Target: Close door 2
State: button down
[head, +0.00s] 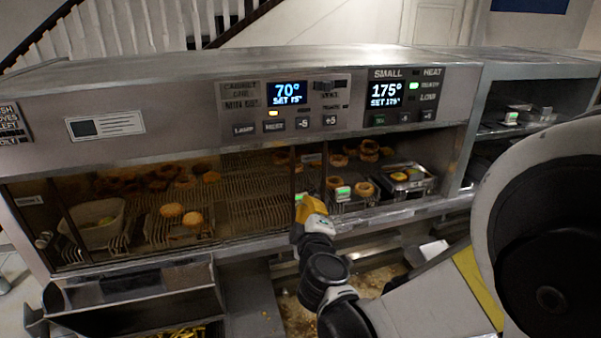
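The heated cabinet (200,140) runs across the head view with a long glazed front. Brown-tinted glass panes (150,215) cover its left and middle part. The right part, around the small tray, looks clearer and may be uncovered. A dark upright door edge (293,172) stands near the middle, with a small green-lit tag (299,198) low on it. I cannot read which door is number 2. My gripper (309,207), yellow at its end, is at the lower part of this edge, close to or touching it. Its fingers are too small and overlapped to judge.
Behind the front are a wire rack with fried rings and buns (172,210), a white tub (98,222) and a metal tray (404,179). Display panels (287,93) sit above. An open bin (140,295) juts out at lower left. My arm fills the lower right.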

aim_at(303, 183)
jog(key=w, duration=0.6)
jog(key=w+f+p, duration=0.1)
jog(key=w, duration=0.3)
jog(key=shift+f, duration=0.1)
